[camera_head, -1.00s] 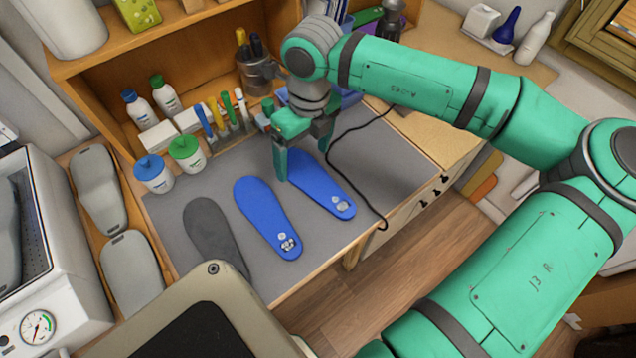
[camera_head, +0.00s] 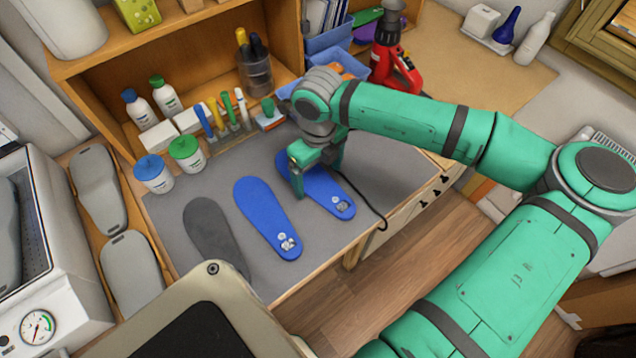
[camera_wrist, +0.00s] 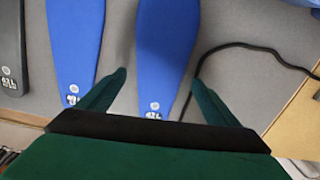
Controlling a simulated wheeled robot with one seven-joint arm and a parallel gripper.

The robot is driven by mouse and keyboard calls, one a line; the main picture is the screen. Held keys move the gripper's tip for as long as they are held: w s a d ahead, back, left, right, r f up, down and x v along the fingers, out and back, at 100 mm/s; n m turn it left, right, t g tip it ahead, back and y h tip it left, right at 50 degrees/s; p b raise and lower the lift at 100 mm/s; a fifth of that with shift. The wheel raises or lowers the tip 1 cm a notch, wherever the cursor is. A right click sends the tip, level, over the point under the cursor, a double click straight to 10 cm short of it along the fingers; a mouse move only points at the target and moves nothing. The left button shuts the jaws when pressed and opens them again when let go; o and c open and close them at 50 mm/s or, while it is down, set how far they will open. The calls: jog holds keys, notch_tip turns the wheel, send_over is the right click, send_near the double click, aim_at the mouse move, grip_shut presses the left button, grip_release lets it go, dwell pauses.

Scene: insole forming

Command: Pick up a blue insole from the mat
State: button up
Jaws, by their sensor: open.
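Two blue insoles lie side by side on the grey mat (camera_head: 382,197). My gripper (camera_head: 318,182) is over the right blue insole (camera_head: 326,190) in the head view, its fingers on either side of the insole and partly hiding it. In the wrist view my open gripper (camera_wrist: 157,95) has the right blue insole (camera_wrist: 163,50) between its fingers, with nothing gripped. I cannot tell whether the fingertips touch the mat. The left blue insole (camera_head: 266,215) lies apart from the gripper; it also shows in the wrist view (camera_wrist: 75,40).
A dark grey insole (camera_head: 212,232) lies left on the mat. A black cable (camera_head: 366,200) runs just right of the gripper. Pens, bottles and jars (camera_head: 186,153) stand along the back. A red tool (camera_head: 390,62) stands behind the arm.

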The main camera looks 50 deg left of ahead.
jog(key=shift+s+f, duration=0.1)
jog(key=shift+f, duration=0.7)
jog(key=shift+c, duration=0.5)
